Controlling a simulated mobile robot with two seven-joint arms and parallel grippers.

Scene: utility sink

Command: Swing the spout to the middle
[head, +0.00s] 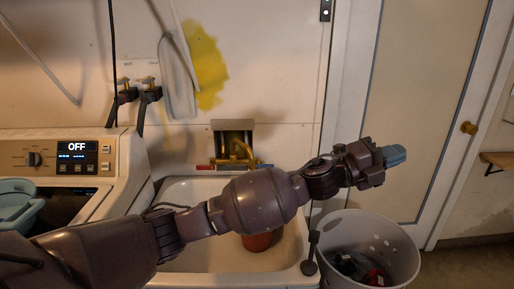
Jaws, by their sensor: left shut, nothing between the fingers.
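The brass spout (240,152) is at the back wall of the utility sink, between a red handle on the left and a blue handle on the right. Its lower part is partly hidden behind my left arm, so its exact direction is hard to tell. The white sink (188,192) lies below it. My left arm reaches across the front of the sink. My left gripper (395,155) is to the right of the sink, well away from the spout, shut and empty. My right gripper is not in view.
A reddish-brown pot (258,242) is in the sink, partly behind my arm. A white bin (385,240) with dark and red items stands right of the sink. A washing machine (120,165) is at the left, and a closed door (420,100) at the right.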

